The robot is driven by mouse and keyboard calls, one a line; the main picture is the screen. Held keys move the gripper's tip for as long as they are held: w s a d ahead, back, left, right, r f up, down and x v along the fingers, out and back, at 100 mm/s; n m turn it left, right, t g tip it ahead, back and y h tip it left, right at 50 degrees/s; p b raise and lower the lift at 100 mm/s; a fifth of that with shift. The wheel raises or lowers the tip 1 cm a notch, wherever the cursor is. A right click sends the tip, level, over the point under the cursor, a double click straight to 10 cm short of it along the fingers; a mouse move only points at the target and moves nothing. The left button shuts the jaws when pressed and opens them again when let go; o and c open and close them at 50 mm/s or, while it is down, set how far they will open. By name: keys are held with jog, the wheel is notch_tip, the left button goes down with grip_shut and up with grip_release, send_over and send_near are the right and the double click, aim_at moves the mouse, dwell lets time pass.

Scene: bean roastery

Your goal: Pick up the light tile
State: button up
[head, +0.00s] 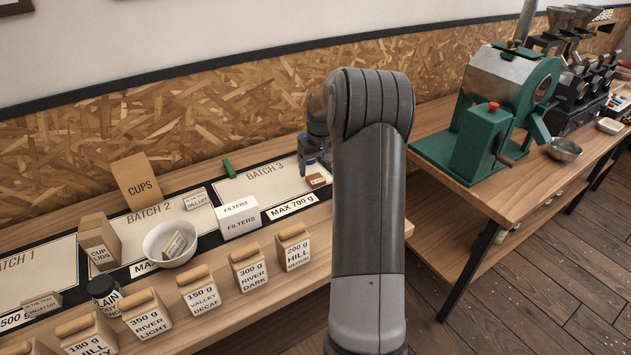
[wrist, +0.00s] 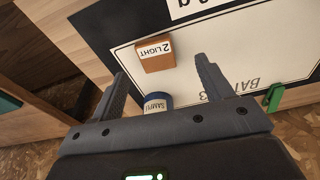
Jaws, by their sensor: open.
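The light tile (wrist: 155,62) is a small orange-brown block with a white label reading "2 LIGHT" in the wrist view. It lies on the white Batch 3 sheet, and in the head view it is the small brown block (head: 316,182) just in front of my gripper (head: 319,165). In the wrist view my gripper (wrist: 161,67) is open, with one finger on each side. The tile shows around and just beyond the fingertips, and I see nothing gripped. A blue and white labelled sample tin (wrist: 157,104) shows between the fingers, closer to the palm.
A green block (head: 229,168) lies at the back edge of the Batch 3 sheet (head: 262,181). A filters box (head: 239,218), a white bowl (head: 170,245) and a cups box (head: 137,182) stand to the left. A green roaster (head: 500,110) stands on the right table.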

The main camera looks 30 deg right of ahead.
aim_at(316, 178)
jog(key=shift+w+d+f, duration=0.15)
jog(key=shift+w+f, duration=0.1)
jog(key=shift+f, duration=0.6)
jog(key=shift+w+d+f, duration=0.1)
jog(key=shift+w+f, duration=0.1)
jog(key=shift+f, duration=0.7)
jog(key=shift+w+d+f, duration=0.15)
jog(key=shift+w+f, duration=0.1)
jog(key=shift+f, duration=0.6)
jog(key=shift+c, duration=0.5)
jog(key=c, duration=1)
